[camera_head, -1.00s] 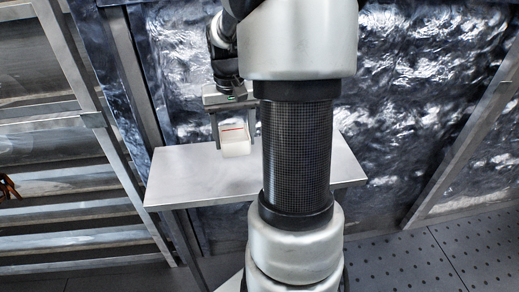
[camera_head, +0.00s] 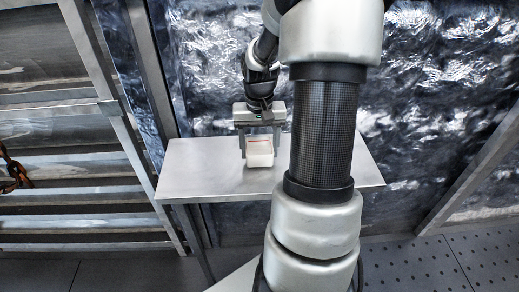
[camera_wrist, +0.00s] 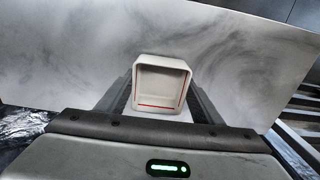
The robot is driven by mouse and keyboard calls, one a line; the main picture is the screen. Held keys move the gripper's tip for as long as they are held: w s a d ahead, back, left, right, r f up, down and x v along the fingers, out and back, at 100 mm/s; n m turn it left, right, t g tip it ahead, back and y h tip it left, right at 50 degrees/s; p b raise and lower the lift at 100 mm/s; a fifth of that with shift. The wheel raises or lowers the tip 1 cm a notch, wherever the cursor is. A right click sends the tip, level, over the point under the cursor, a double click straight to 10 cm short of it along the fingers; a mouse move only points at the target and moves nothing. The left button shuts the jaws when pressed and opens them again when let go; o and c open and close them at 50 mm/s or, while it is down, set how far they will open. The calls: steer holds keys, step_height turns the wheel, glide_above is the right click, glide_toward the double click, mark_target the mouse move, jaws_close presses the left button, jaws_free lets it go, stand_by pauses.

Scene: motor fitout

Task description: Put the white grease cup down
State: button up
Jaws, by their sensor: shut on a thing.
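The white grease cup (camera_head: 259,153) is a small squarish open cup with a red line on its inner wall. My gripper (camera_head: 259,148) is shut on it, one finger on each side. In the head view the cup is over the middle left of the grey metal table (camera_head: 205,172), at or just above its top; I cannot tell whether it touches. In the wrist view the cup (camera_wrist: 161,84) is between the fingers with its opening facing the camera, and it looks empty. The cup's underside is hidden.
The table top is bare to the left of the cup, and its right part is partly hidden by my arm. A crinkled foil-like wall (camera_head: 420,110) stands behind. A slatted metal rack (camera_head: 70,110) is at the left, with an orange-brown item (camera_head: 14,172) at its edge.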

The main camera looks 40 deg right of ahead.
steer(key=shift+f, duration=0.25)
steer(key=shift+f, duration=0.15)
steer(key=o, duration=1)
steer(key=shift+o, duration=0.2)
